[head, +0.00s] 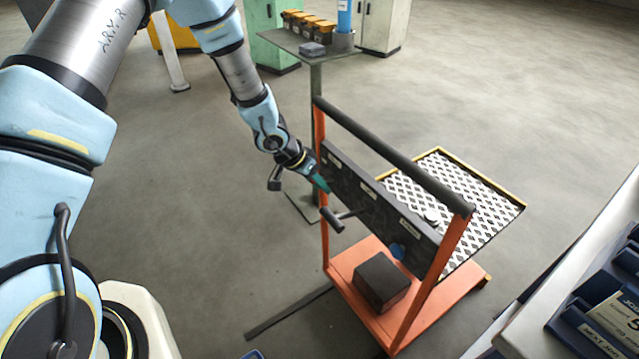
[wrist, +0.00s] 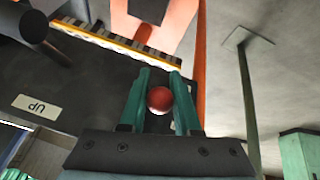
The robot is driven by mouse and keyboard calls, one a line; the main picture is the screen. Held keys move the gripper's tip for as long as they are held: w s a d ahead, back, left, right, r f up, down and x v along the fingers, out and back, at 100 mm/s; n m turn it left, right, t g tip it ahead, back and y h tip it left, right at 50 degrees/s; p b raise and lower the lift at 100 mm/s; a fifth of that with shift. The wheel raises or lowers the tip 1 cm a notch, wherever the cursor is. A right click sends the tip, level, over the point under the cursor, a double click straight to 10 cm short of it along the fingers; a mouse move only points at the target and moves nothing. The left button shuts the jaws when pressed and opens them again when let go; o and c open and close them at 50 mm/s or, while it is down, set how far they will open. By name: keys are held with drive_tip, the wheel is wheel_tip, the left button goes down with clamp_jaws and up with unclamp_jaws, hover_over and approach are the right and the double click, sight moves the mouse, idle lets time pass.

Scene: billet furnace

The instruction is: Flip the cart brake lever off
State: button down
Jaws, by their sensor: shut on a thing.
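An orange cart (head: 448,262) with a dark top handlebar (head: 390,150) stands right of centre in the head view. A dark panel (head: 375,200) with small pale labels spans its frame. My gripper (head: 321,184) is at the panel's left end, its green fingers pointing down and right. In the wrist view my gripper (wrist: 160,98) is shut on a round red knob (wrist: 160,99), which I take to be the brake lever's end. The lever's shaft is hidden behind the knob and fingers. An "UP" label (wrist: 36,107) shows upside down on the panel.
A black cross handle (head: 332,219) juts from the panel just below my gripper. A dark block (head: 381,280) sits on the cart's base. A patterned plate with yellow edging (head: 480,182) lies behind the cart. Floor left of the cart is mostly clear.

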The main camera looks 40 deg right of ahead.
drive_tip(key=c, duration=0.6)
unclamp_jaws()
drive_tip(key=p+v, duration=0.2)
drive_tip(key=v, duration=0.8)
drive_tip(key=shift+a+r, duration=0.2)
drive_tip(key=shift+r, duration=0.1)
drive_tip(key=shift+w, duration=0.1)
